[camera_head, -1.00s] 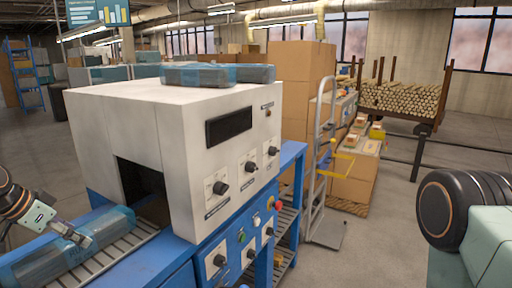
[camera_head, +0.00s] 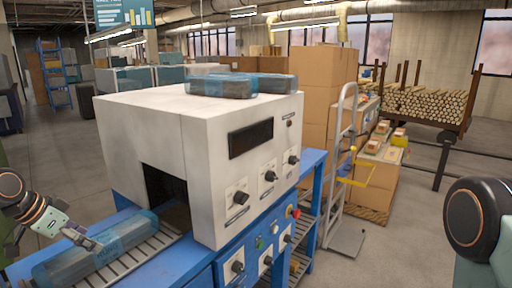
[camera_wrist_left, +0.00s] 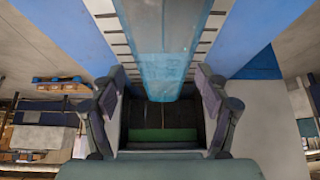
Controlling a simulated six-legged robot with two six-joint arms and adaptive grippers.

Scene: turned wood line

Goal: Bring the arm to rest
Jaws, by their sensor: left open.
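My left gripper (camera_head: 84,240) comes in from the left, above a blue film-wrapped pack (camera_head: 100,250) on the roller conveyor. In the left wrist view the two fingers of the left gripper (camera_wrist_left: 163,105) stand wide apart with nothing between them, and the wrapped pack (camera_wrist_left: 165,45) lies beyond them on the rollers. I cannot tell whether the fingers touch the pack. A part of my other arm shows at the right edge, but its gripper is not in view.
A white tunnel machine (camera_head: 155,120) with a dark opening stands over the conveyor (camera_head: 160,243), with wrapped packs (camera_head: 236,86) on top. A hand truck (camera_head: 343,180), stacked cartons (camera_head: 325,85) and a cart of turned wood (camera_head: 425,103) stand to the right. Grey floor (camera_head: 410,225) is clear at right.

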